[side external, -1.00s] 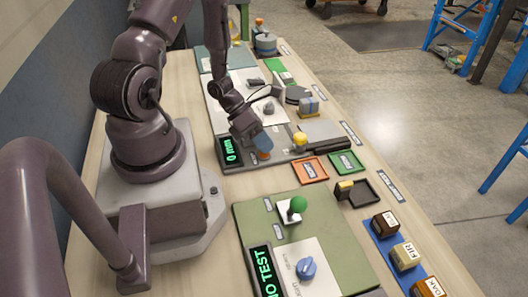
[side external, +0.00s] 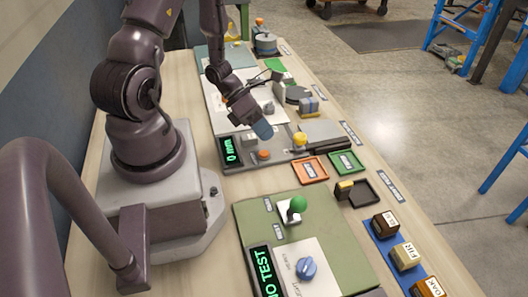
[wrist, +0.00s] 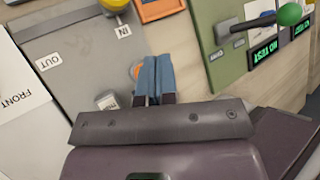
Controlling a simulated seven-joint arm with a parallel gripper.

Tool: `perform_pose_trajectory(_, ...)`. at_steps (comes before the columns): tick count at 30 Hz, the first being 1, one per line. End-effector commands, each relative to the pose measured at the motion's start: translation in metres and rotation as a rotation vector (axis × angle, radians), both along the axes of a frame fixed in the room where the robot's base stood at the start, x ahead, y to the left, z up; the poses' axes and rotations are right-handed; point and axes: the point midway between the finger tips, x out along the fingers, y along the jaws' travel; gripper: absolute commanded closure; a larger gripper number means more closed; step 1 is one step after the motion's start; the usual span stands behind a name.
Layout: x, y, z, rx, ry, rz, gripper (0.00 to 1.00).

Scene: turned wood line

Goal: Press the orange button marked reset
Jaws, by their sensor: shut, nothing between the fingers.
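The orange button (side external: 263,155) sits on the grey panel (side external: 285,154), right of the green-lit display (side external: 230,150) reading 0 mm. Any marking on the button is too small to read. My gripper (side external: 264,131) is shut and empty, with blue fingertips, and hangs above the panel just behind the button, apart from it. In the wrist view the shut fingers (wrist: 156,64) cover most of the orange button (wrist: 136,71); only its left edge shows.
A pale block-like control (side external: 248,139) sits beside the button. A yellow knob (side external: 300,139) stands to the right, near the orange tray (side external: 310,170) and green tray (side external: 346,162). A green panel (side external: 245,220) with a green ball knob (side external: 298,203) lies nearer the camera.

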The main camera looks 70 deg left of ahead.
Motion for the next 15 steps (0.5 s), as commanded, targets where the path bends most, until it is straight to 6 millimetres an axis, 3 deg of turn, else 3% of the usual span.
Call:
perform_pose_trajectory(6, 0.0, 0.0, 0.021, 0.002, -0.001, 0.001, 1.0)
perform_pose_trajectory(15, 0.0, 0.0, 0.026, -0.001, 0.001, 0.001, 1.0)
